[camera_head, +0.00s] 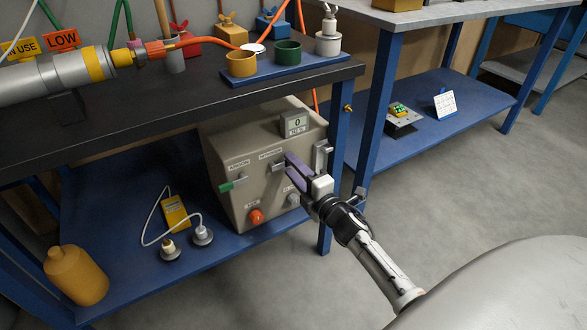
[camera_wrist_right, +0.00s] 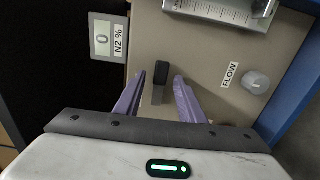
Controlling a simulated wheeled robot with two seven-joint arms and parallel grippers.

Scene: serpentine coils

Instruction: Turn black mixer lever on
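The beige control box (camera_head: 238,150) stands on the blue lower shelf under the black bench. A small black lever (camera_wrist_right: 161,72) on a grey stem shows on its panel in the right wrist view. My right gripper (camera_head: 290,168) reaches the panel from the lower right in the head view. Its two purple fingers are apart, one on each side of the lever in the wrist view (camera_wrist_right: 159,79), with a gap on both sides. Whether the fingertips are level with the lever in depth is hard to tell. My left gripper is not in view.
A blue table leg (camera_head: 329,190) stands close right of the box. A yellow bottle (camera_head: 75,276) is at lower left.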

